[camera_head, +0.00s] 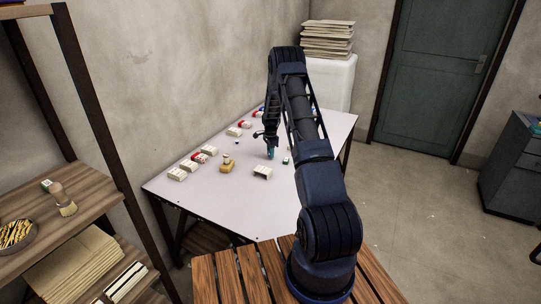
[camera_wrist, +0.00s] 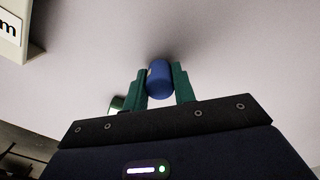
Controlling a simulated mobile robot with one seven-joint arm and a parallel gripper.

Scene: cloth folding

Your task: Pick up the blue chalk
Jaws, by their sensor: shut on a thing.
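The blue chalk (camera_wrist: 160,80) shows in the wrist view as a short blue cylinder between the two green fingers of my gripper (camera_wrist: 160,87). The fingers are shut on its sides, and its far end sticks out past the fingertips. In the head view my gripper (camera_head: 271,154) points down over the middle of the white table (camera_head: 220,203). The chalk is too small to make out there. I cannot tell whether the chalk touches the tabletop.
Several small boxes (camera_head: 177,174) line the table's wall side. A yellowish object (camera_head: 227,166) and a white box (camera_head: 262,173) stand near my gripper. A small green-and-white item (camera_wrist: 117,103) lies beside the left finger. The table's front is clear. A wooden shelf (camera_head: 50,213) stands at left.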

